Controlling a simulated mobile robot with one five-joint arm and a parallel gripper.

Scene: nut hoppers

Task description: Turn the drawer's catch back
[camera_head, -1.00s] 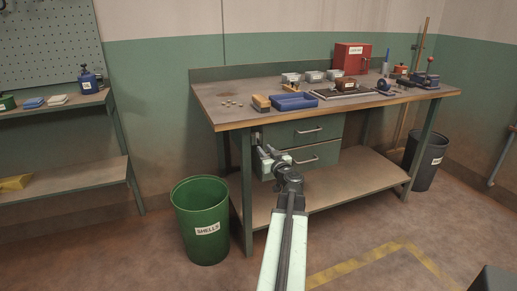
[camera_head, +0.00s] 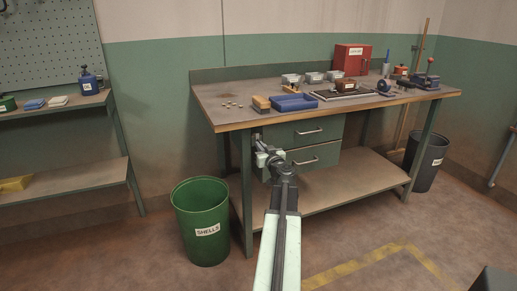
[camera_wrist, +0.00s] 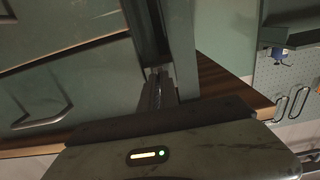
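Two green drawers hang under the bench at its left. The upper drawer (camera_head: 308,132) and the lower drawer (camera_head: 315,158) both look closed, each with a bar handle. Drawer fronts and a handle (camera_wrist: 42,108) also show in the wrist view, at the left. My gripper (camera_head: 259,147) is at the left edge of the drawers, beside the bench's front left leg. In the wrist view its fingers (camera_wrist: 158,78) look close together near the leg (camera_wrist: 181,45). The catch cannot be made out clearly; my gripper may cover it. Whether the fingers hold anything cannot be told.
The bench top (camera_head: 225,112) overhangs the drawers, and its front left leg (camera_head: 246,190) stands close to my gripper. A green SHELLS bin (camera_head: 202,222) stands left of my arm. The lower shelf (camera_head: 335,185) is bare. The floor in front is mostly clear.

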